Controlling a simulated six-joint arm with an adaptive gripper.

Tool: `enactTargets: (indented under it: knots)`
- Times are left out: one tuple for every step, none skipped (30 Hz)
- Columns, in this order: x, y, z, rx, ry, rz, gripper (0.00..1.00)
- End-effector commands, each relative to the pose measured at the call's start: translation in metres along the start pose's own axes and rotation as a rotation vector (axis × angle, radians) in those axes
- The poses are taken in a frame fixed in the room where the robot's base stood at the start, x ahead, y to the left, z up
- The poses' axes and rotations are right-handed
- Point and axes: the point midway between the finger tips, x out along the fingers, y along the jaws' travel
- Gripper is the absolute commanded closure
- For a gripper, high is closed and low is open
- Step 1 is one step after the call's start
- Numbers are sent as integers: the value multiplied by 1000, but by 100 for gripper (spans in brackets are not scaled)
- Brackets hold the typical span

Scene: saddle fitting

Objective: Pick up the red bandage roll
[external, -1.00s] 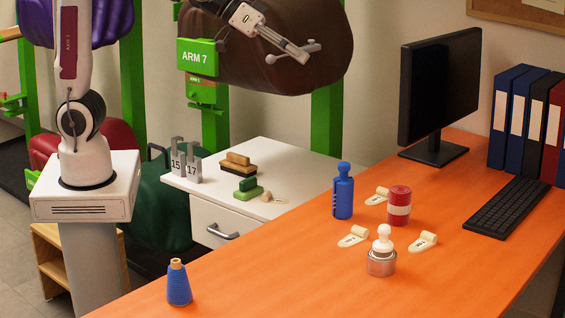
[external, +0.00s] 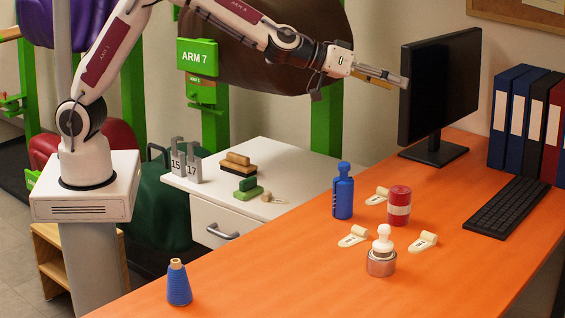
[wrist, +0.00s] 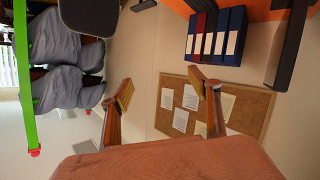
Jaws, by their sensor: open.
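The red bandage roll (external: 399,206) stands upright on the orange desk, with a pale band around its middle. It is right of the blue bottle (external: 343,191) and behind the metal tin with a white knob (external: 381,252). My gripper (external: 402,82) is in the air high above the desk, in front of the monitor, well above the roll and apart from it. In the wrist view the two fingers (wrist: 163,97) are spread with nothing between them. The roll does not show in the wrist view, which faces the wall and a cork board.
Several pale tagged pieces, one of them (external: 353,236), lie around the roll. The monitor (external: 440,95) stands behind it, the keyboard (external: 507,207) to the right. Binders (external: 512,105) stand at the back. A blue cone (external: 178,283) is at the front left.

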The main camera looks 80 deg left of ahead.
Motion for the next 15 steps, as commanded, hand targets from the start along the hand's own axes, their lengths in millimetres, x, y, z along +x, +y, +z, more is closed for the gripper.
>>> enactTargets:
  knots:
    - [11, 0, 7, -2, 8, -17, 38]
    - [16, -1, 11, -5, 14, -28, 38]
    - [23, -3, 14, -8, 23, -43, 38]
    - [28, -4, 17, -11, 30, -55, 38]
    - [34, -6, 21, -12, 36, -67, 38]
    - [40, -8, 25, -15, 45, -84, 38]
    - [45, -9, 29, -16, 50, -96, 38]
    - [49, -11, 33, -17, 57, -108, 38]
    - [55, -13, 38, -19, 64, -126, 38]
    - [60, -15, 43, -19, 69, -139, 38]
    - [64, -17, 46, -21, 75, -153, 38]
    - [70, -20, 53, -22, 81, -171, 38]
    - [73, -22, 57, -22, 87, -185, 38]
    - [77, -24, 62, -22, 91, -199, 38]
    - [82, -27, 69, -23, 96, -219, 38]
